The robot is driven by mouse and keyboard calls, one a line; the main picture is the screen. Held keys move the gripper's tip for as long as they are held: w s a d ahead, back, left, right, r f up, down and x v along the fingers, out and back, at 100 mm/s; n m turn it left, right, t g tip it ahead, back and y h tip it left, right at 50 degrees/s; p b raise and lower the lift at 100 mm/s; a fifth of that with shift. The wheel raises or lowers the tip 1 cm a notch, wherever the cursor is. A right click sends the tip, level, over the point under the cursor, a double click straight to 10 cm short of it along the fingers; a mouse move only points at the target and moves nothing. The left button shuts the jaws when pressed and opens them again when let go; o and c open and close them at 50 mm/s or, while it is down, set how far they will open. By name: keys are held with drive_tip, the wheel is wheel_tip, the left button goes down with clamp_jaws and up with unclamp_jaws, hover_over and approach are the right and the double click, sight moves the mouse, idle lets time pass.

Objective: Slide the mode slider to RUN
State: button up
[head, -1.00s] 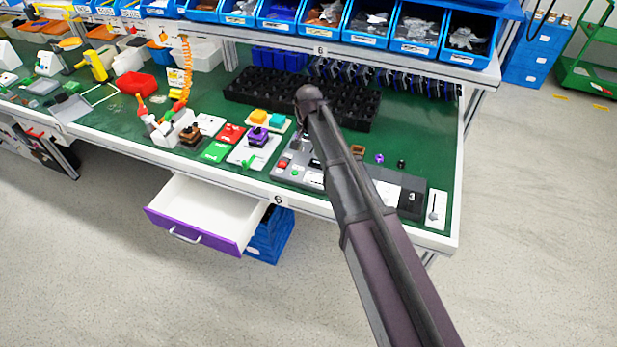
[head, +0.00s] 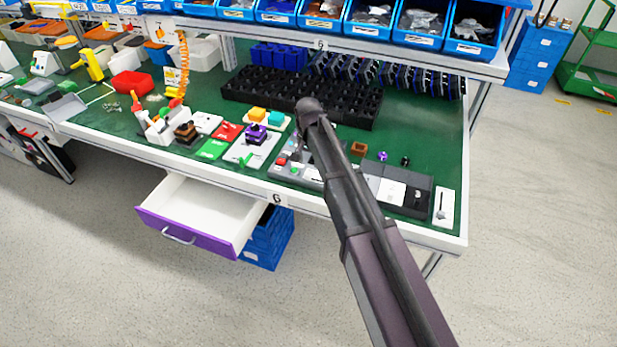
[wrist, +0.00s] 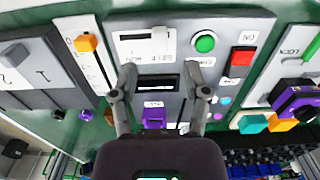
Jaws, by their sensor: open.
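In the wrist view, a white inset (wrist: 133,46) with a dark horizontal slot and a pale knob (wrist: 160,39) sits on a grey control panel (wrist: 184,29). It looks like the mode slider, but its labels are too blurred to read. The knob is at the right part of the slot. My gripper (wrist: 162,83) is open and empty. Its two fingers stand apart over the panel, just below the inset in the picture, around a dark display (wrist: 154,84). I cannot tell if they touch the panel. In the head view, my arm hides the slider and most of the gripper.
In the wrist view, a green button (wrist: 205,42) and red button (wrist: 242,58) lie right of the inset. An orange-knobbed slider (wrist: 86,43) lies left. In the head view, a black rack (head: 260,91) stands behind and an open drawer (head: 190,237) juts out below.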

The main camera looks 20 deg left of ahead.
sight(308, 173)
drive_tip(key=shift+f+b, duration=2.45)
drive_tip(key=shift+f, duration=0.3)
clamp_jaws()
